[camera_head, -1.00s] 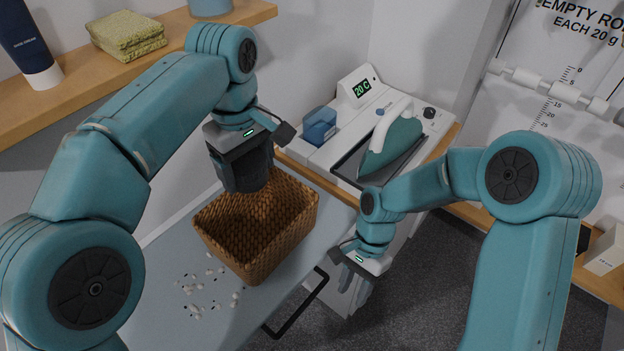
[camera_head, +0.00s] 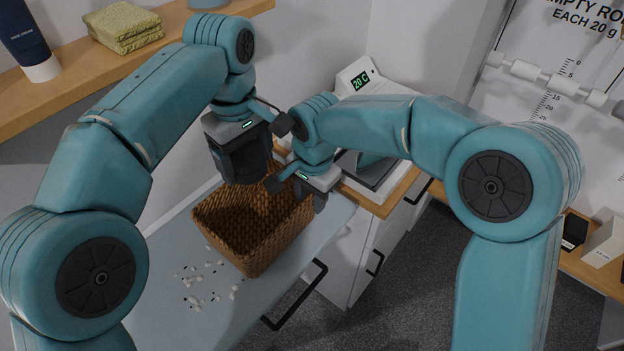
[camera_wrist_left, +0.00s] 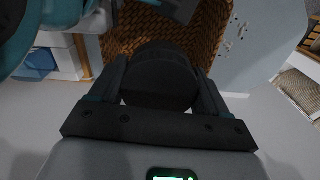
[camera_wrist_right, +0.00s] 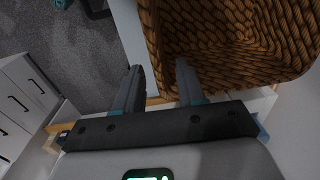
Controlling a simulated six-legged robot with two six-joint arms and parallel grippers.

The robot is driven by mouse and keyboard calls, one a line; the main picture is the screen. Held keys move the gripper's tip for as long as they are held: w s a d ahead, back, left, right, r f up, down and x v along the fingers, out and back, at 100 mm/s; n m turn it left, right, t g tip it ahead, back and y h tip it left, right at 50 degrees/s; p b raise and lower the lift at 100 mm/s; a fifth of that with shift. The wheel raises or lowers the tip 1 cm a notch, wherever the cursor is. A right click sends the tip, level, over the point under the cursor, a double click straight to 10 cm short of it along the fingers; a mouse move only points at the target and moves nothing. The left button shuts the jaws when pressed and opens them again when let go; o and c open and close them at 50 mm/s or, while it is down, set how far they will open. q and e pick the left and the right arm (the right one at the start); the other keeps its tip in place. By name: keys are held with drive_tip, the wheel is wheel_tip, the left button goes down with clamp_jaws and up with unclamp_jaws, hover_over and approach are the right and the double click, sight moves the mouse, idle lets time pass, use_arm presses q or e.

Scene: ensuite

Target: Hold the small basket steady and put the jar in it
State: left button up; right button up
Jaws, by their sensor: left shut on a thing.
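The small brown wicker basket (camera_head: 250,235) stands upright on the grey-blue counter. My left gripper (camera_head: 243,165) is above the basket's back left part, shut on the dark round jar (camera_wrist_left: 160,75), which shows between its fingers in the left wrist view; in the head view gripper and jar are hard to tell apart. My right gripper (camera_head: 312,195) is at the basket's right rim. In the right wrist view its fingers (camera_wrist_right: 160,75) are apart, one outside the basket wall (camera_wrist_right: 156,45) and one on the inner side; contact cannot be told.
Small pale and dark bits (camera_head: 205,285) lie scattered on the counter left of the basket. A white unit with a 20 C display (camera_head: 361,80) stands behind, partly hidden by my right arm. A shelf (camera_head: 70,75) with folded cloths (camera_head: 123,25) is at upper left.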

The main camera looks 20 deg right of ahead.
use_arm(q)
drive_tip(key=shift+w+a, duration=0.1)
use_arm(e)
drive_tip(key=f, duration=0.5)
drive_tip(key=shift+w+a, duration=0.15)
drive_tip(key=shift+w, duration=0.05)
drive_tip(key=shift+s+f, duration=0.1)
drive_tip(key=shift+f, duration=0.05)
clamp_jaws()
use_arm(q)
drive_tip(key=shift+w, duration=0.1)
drive_tip(key=f+m, duration=0.1)
drive_tip(key=f, duration=0.1)
drive_tip(key=d+f+m, duration=0.1)
drive_tip(key=f, duration=0.1)
drive_tip(key=shift+w+f+m, duration=0.1)
drive_tip(key=shift+m, duration=0.2)
drive_tip(key=m, duration=0.1)
hover_over(253, 236)
wheel_tip(253, 236, down, 5)
wheel_tip(253, 236, down, 10)
drive_tip(key=shift+r, duration=0.1)
